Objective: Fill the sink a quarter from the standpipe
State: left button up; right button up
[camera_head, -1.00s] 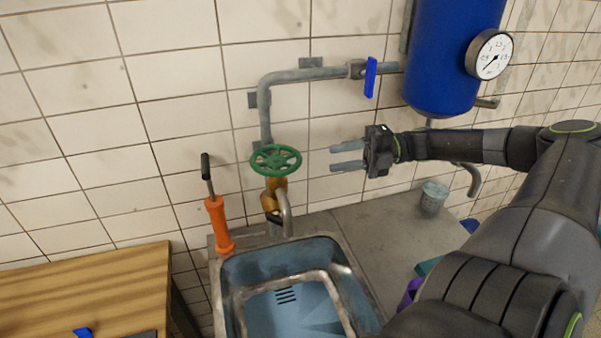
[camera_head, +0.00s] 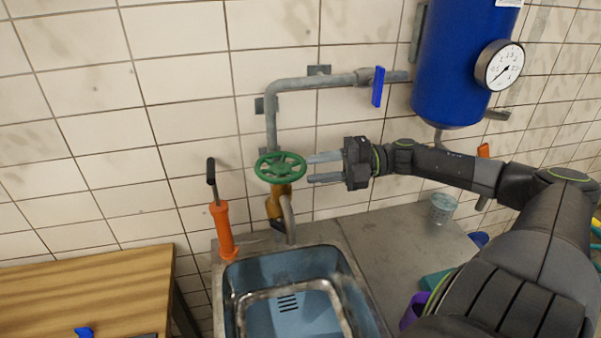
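The sink (camera_head: 236,301) is a metal basin with a bluish inside. A dark slotted drain shows at its bottom, and I cannot tell whether there is water in it. The standpipe (camera_head: 271,132) is a grey pipe on the tiled wall. It carries a green handwheel (camera_head: 280,167) above a brass valve body and a spout (camera_head: 289,222) over the sink's back edge. A blue lever (camera_head: 378,86) sits on the pipe's upper run. My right gripper (camera_head: 312,169) is open and empty, its fingertips close to the handwheel's right rim. I cannot tell whether they touch. My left gripper is not in view.
A blue tank (camera_head: 446,65) with a gauge (camera_head: 500,66) hangs at upper right. An orange hand pump (camera_head: 223,231) stands left of the sink. A cup (camera_head: 443,208) stands on the grey counter (camera_head: 385,238). A wooden table (camera_head: 90,290) is at lower left.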

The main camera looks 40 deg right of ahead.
aim_at(303, 168)
jog(key=shift+x, duration=1.95)
jog(key=shift+d, duration=0.1)
jog(key=shift+f, duration=0.1)
grip_shut()
